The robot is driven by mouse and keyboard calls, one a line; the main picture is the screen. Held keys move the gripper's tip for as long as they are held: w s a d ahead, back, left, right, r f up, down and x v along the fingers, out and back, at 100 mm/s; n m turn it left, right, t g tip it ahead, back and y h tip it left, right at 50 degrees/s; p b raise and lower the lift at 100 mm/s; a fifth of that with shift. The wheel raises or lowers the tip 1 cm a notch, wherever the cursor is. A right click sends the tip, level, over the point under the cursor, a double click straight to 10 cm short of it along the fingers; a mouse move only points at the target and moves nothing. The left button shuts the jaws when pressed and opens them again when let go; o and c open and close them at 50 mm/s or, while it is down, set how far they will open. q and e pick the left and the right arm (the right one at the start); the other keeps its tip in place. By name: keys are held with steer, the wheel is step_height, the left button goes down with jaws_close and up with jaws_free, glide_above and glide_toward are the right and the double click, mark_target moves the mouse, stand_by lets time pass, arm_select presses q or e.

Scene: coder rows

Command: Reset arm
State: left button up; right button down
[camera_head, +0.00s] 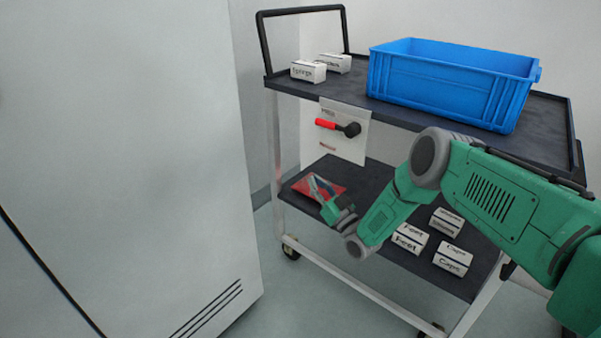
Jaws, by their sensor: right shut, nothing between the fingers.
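My right arm is green with grey joints and comes in from the right, reaching across the front of a cart. My right gripper (319,186) is at its end, small in the picture, shut and empty. It shows in front of the cart's lower shelf, over a red flat item (322,188); whether it touches that item I cannot tell. My left gripper and arm are out of view.
The dark two-shelf cart (345,88) carries a blue crate (450,82) and white boxes (308,71) on top. Labelled boxes (452,259) lie on its lower shelf. A hanging card (343,132) holds a red-handled tool. A large white cabinet (130,150) fills the left; floor shows between.

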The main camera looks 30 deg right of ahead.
steer(key=s+a+f+g, duration=0.9)
steer(key=s+a+f, duration=0.2)
steer(key=a+f, duration=0.2)
steer(key=s+a+f+g+h, duration=0.1)
steer(key=s+f+g, duration=0.15)
steer(key=s, duration=0.35)
steer(key=s+a+f+g, duration=0.1)
steer(key=s+g, duration=0.2)
steer(key=s, duration=0.3)
steer(key=s+d+r+g+h, duration=0.1)
steer(key=s+d+g, duration=0.2)
steer(key=s, duration=0.8)
steer(key=s+d+r+g+h, duration=0.15)
steer(key=s+g, duration=0.25)
steer(key=s, duration=0.6)
step_height(320, 180, up, 15)
steer(key=s+p, duration=0.1)
steer(key=p, duration=1.4)
steer(key=shift+s+d+r, duration=0.15)
steer(key=shift+d+r, duration=0.05)
steer(key=shift+d, duration=0.2)
steer(key=shift+h, duration=0.25)
